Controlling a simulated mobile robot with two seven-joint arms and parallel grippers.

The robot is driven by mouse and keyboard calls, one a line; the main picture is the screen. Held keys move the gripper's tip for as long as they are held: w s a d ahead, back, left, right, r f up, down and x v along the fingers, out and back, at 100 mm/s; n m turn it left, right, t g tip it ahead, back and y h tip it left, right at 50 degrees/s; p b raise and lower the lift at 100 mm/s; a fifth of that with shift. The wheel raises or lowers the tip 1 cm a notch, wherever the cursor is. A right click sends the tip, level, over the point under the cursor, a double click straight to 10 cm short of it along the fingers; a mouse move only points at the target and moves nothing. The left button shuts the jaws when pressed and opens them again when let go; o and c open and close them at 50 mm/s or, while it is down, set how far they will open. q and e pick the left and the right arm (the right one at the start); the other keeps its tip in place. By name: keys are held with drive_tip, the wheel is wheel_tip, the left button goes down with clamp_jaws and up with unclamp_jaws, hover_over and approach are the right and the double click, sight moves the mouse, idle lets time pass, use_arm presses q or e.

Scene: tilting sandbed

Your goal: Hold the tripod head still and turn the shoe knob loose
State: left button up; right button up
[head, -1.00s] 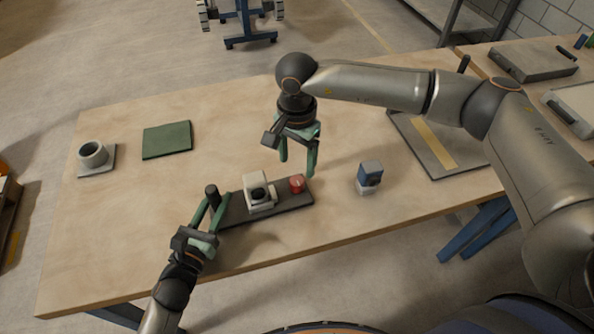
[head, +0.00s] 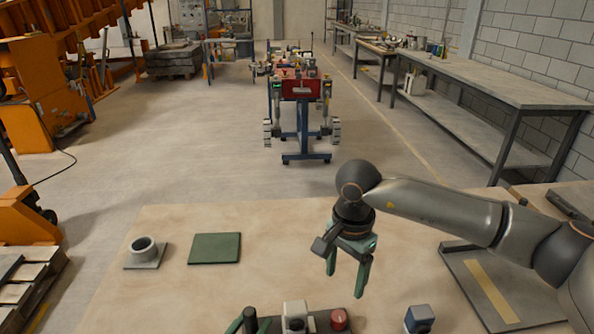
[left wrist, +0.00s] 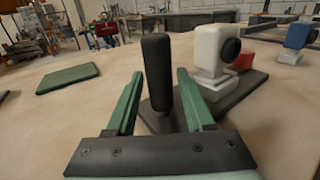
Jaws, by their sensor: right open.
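The tripod head shows as a white block (left wrist: 210,55) with a round black knob (left wrist: 231,50) on its side, standing on a dark base plate (left wrist: 245,88). A red knob-like piece (head: 339,319) is beside it on the plate; which knob is the shoe knob, I cannot tell. A black upright handle (left wrist: 157,60) stands at the plate's left end. My left gripper (left wrist: 156,78) is open, its green fingers on either side of the handle with small gaps. My right gripper (head: 347,281) is open and empty, pointing down above the table behind the block and red piece.
A blue-and-white block (head: 419,319) stands to the right of the plate. A green mat (head: 214,248) and a grey cup on a square base (head: 143,250) lie at left. A grey tray with a yellow strip (head: 478,298) is at right. The table's middle is clear.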

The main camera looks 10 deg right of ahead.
use_arm(q)
drive_tip(key=shift+o, duration=1)
drive_tip(key=shift+s, duration=0.1)
